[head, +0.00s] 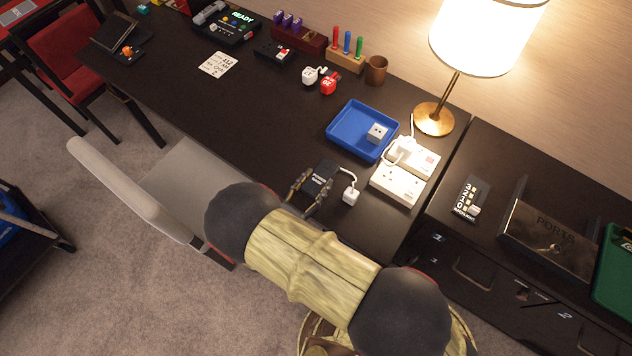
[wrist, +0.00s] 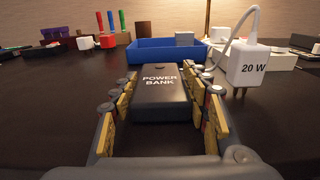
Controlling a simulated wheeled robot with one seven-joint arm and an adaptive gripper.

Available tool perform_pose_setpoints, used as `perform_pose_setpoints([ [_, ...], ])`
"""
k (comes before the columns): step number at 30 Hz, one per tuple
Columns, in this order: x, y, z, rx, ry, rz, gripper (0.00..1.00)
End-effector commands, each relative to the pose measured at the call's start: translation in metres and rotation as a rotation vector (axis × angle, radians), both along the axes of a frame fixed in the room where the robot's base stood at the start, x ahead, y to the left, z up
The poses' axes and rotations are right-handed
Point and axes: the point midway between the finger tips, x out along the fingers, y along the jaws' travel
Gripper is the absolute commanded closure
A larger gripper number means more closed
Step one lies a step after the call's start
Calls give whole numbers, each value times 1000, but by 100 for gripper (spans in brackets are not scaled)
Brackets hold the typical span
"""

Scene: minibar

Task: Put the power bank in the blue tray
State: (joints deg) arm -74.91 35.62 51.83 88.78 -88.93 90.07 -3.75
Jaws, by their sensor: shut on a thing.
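The black power bank (wrist: 160,88), labelled "POWER BANK", lies between the two fingers of my gripper (wrist: 160,105) in the wrist view. My gripper is shut on it, with a finger along each side. In the head view the power bank (head: 319,178) and my gripper (head: 314,190) are over the dark desk, in front of the blue tray. The blue tray (head: 350,122) holds a small white-grey block at its right side. It also shows beyond the power bank in the wrist view (wrist: 150,57). I cannot tell whether the power bank touches the desk.
A white "20 W" charger (wrist: 248,64) with a cable is right of my gripper. A white socket strip (head: 398,186) stands right of the tray, and a lamp (head: 434,118) behind it. A chair (head: 190,180) is at the desk's front.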

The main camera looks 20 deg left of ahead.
Motion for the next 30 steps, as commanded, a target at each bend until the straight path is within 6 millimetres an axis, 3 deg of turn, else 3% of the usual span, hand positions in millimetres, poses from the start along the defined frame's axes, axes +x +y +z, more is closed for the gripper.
perform_pose_setpoints([
  [5,0,0,-5,0,-1,0,89],
  [6,0,0,-4,0,0,0,52],
  [12,0,0,-4,0,0,0,40],
  [15,0,0,-4,0,0,0,36],
  [30,-1,0,-4,0,0,-4,36],
])
